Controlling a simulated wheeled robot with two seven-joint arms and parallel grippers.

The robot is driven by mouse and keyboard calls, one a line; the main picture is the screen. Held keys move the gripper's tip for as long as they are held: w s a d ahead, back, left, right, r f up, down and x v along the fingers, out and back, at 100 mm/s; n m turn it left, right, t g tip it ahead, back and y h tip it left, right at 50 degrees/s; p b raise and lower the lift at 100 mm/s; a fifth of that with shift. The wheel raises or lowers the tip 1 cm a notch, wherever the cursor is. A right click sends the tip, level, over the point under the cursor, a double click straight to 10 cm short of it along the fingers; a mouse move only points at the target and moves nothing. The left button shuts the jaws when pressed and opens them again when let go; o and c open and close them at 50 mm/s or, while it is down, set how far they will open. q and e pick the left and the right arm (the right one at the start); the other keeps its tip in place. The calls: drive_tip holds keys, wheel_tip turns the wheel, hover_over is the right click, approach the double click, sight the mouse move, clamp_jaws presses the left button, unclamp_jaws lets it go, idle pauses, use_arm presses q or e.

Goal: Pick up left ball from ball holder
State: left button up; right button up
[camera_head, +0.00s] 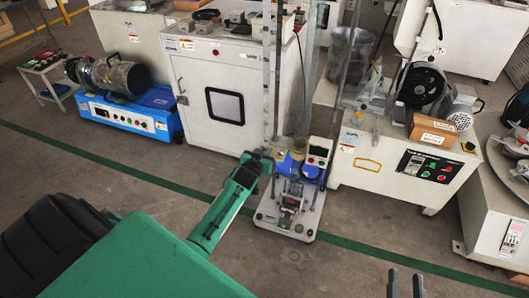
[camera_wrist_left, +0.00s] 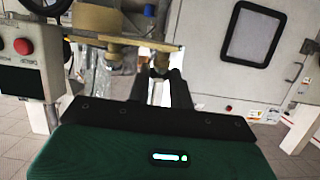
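The ball holder, a yellowish bar (camera_wrist_left: 120,42) with two round brass-coloured pieces under it, shows upper centre in the left wrist view. One round piece (camera_wrist_left: 112,52) is left of my fingers; the other (camera_wrist_left: 161,60) is at my fingertips. My left gripper (camera_wrist_left: 160,72) has a finger on either side of that piece, with a gap between the fingers; whether they touch it is unclear. In the head view, my left gripper (camera_head: 268,156) reaches the blue-and-yellow tester (camera_head: 287,165) and hides part of it. My right gripper (camera_head: 406,284) is at the bottom right, fingers apart and empty.
The tester stands on a white base (camera_head: 272,212) with tall metal posts. A control box with a red button (camera_wrist_left: 23,46) is close on the left in the wrist view. A white cabinet (camera_head: 215,95) is behind, another machine (camera_head: 395,165) at right.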

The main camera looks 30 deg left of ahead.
use_arm(q)
drive_tip(key=shift+r, duration=0.1)
drive_tip(key=s+d+r+p, duration=0.1)
drive_tip(key=s+r+p, duration=0.4)
drive_tip(key=p, duration=0.4)
drive_tip(key=shift+s+d, duration=0.15)
drive_tip(key=shift+s, duration=0.15)
idle(0.8)
